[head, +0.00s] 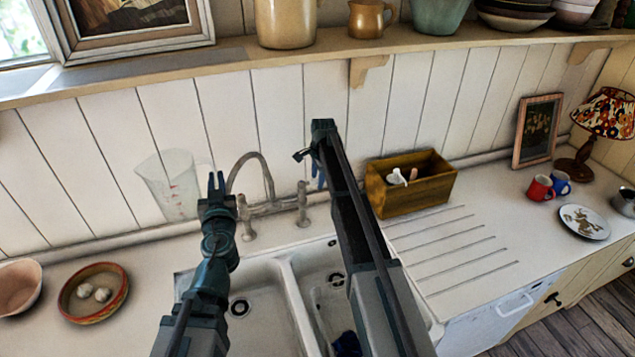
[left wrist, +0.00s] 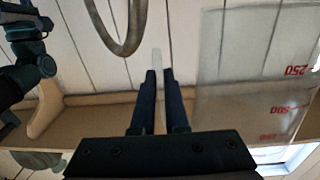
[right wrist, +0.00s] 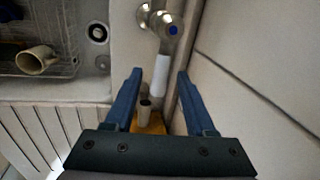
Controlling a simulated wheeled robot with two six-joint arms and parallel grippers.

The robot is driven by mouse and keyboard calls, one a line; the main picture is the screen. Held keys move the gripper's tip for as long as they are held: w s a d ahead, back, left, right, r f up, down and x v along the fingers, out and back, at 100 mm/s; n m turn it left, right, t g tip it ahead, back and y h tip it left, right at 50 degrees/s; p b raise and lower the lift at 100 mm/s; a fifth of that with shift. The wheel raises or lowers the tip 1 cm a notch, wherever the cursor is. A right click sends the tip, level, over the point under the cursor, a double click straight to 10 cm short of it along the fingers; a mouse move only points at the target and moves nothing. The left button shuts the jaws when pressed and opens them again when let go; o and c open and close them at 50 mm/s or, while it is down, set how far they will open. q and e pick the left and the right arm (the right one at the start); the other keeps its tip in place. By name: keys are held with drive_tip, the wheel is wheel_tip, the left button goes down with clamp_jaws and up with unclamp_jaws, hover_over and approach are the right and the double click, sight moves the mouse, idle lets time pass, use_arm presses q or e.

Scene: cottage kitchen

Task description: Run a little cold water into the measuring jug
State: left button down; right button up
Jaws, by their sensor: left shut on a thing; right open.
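The clear measuring jug (head: 165,180) with red markings is to the left of the tap spout (head: 250,160); no water shows. My left gripper (head: 217,185) is shut on what looks like its pale handle (left wrist: 158,70); the jug wall (left wrist: 235,80) shows beside the fingers. The spout also shows in the left wrist view (left wrist: 122,30). My right gripper (head: 315,150) is open and empty. In the right wrist view, the tap handle with a blue dot (right wrist: 172,28) lies ahead of its fingers (right wrist: 155,85), apart from them. My right arm partly hides the sink.
The double sink's divider (head: 290,290) runs below the taps. A wooden box (head: 430,190) with small things in it stands right of the taps. A bowl with garlic (head: 75,310) is at the left. A shelf (head: 300,58) runs above.

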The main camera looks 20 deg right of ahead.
clamp_jaws()
idle(1.4)
